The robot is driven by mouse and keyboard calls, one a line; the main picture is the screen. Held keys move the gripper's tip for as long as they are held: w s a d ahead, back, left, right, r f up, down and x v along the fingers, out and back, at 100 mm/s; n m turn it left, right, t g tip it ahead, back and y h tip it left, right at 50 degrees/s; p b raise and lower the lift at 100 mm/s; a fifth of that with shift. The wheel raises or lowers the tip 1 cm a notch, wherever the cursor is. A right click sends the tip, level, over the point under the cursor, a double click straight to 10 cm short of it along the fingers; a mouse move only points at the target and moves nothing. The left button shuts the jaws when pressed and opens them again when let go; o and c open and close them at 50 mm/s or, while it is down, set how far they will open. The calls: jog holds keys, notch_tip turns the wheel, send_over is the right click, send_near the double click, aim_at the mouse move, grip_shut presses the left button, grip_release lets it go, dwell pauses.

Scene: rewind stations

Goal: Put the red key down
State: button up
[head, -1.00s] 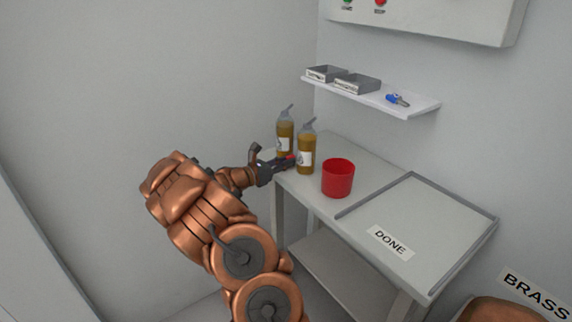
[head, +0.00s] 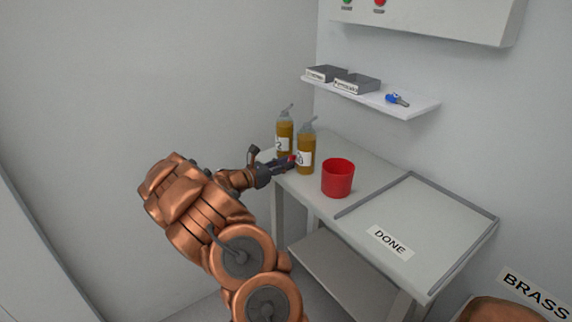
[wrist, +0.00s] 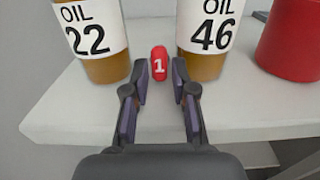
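The red key (wrist: 159,65), marked 1, is on the table top between the two oil bottles in the wrist view. In the head view only a small bit of red shows at my fingertips. My gripper (wrist: 161,84) is open, with its fingertips on either side of the key's near end. A gap shows between the key and each finger. My gripper also shows in the head view (head: 289,162), low over the table's left end. Whatever part of the key lies beyond its red head is hidden.
The Oil 22 bottle (wrist: 90,40) stands left of the key and the Oil 46 bottle (wrist: 211,38) right. A red cup (head: 338,178) stands further right, before the DONE tray (head: 430,222). A shelf (head: 410,105) above holds two grey bins and a blue key (head: 397,99).

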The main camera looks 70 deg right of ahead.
jog(key=v, duration=1.1)
jog(key=shift+a, duration=0.25)
